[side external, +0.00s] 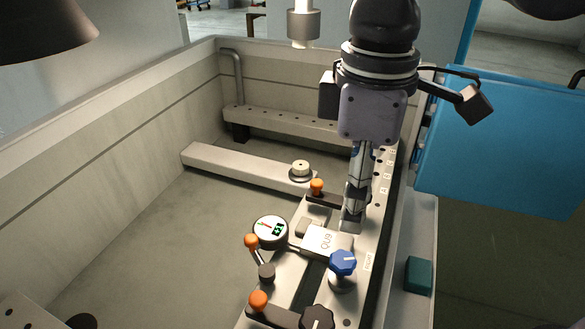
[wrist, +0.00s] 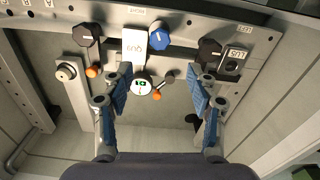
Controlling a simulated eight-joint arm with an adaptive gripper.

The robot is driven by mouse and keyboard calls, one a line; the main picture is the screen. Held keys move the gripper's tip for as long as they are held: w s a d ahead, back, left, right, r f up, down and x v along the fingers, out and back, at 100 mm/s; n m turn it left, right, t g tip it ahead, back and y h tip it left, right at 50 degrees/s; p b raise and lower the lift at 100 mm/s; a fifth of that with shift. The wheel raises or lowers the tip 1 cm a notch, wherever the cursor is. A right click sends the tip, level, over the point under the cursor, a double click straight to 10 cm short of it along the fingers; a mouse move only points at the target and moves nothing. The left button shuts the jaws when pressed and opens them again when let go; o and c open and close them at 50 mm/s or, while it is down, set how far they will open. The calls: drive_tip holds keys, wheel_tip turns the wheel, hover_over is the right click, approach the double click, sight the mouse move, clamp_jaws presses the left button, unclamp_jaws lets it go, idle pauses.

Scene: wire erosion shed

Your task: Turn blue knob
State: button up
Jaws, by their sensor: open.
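The blue knob (side external: 343,264) is a lobed hand knob with a white line on top. It stands at the front edge of a metal rail, beside a pale block (side external: 327,243) with dark markings. In the wrist view the blue knob (wrist: 159,36) is near the top, right of the pale block (wrist: 133,42). My gripper (side external: 353,216) points down beyond the knob in the side view, apart from it. In the wrist view my gripper (wrist: 161,76) has its fingers spread wide with nothing held between them. The knob lies beyond the fingertips there.
A round dial gauge (side external: 270,230) sits left of the block. Orange-tipped clamp levers (side external: 258,300) and a black knob (side external: 317,318) stand close by on the rail. A blue panel (side external: 505,140) is at right. The tank floor (side external: 170,235) at left is clear.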

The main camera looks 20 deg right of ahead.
sight(343, 260)
wheel_tip(343, 260, down, 12)
drive_tip(key=m, duration=0.5)
drive_tip(key=shift+r, duration=0.2)
idle(0.4)
drive_tip(key=c, duration=1.1)
